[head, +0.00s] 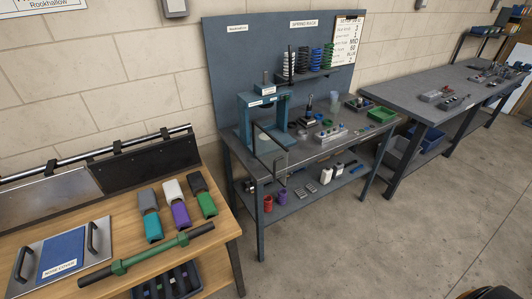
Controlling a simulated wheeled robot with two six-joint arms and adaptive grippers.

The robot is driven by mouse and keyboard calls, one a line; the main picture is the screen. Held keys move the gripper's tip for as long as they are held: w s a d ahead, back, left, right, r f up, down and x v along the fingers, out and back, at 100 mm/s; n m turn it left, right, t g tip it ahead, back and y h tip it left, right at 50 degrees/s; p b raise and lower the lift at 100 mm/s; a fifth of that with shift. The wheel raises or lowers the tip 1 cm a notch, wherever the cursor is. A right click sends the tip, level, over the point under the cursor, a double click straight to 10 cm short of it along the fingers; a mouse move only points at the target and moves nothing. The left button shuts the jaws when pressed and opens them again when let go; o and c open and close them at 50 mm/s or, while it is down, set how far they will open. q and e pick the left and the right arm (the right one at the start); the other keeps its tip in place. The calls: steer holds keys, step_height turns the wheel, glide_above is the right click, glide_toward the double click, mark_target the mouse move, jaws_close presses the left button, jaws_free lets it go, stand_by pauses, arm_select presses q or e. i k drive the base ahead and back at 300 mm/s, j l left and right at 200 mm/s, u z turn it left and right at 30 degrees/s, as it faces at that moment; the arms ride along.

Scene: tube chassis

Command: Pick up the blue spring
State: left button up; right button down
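The blue spring (315,61) stands upright on the small shelf of the spring rack (262,70), against the dark blue-grey back panel. It is in a row with a white spring (289,63), a black spring (303,60) and a green spring (328,56). The blue one is between the black and the green. Neither of my grippers is in view.
A blue press frame (243,124) stands on the workbench (312,151) below and left of the springs. Small parts and a green tray (381,115) share the bench. A wooden table (215,233) is at near left. The concrete floor (375,245) in front is clear.

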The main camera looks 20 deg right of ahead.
mark_target(315, 51)
steer(key=u, duration=0.25)
steer(key=l+u, duration=0.25)
steer(key=l, duration=0.2)
steer(key=k+l+u, duration=0.1)
steer(key=l+u, duration=0.15)
steer(key=l, duration=0.2)
steer(key=k+l+u, duration=0.2)
steer(key=l, duration=0.2)
steer(key=l+u, duration=0.25)
steer(key=l, duration=0.2)
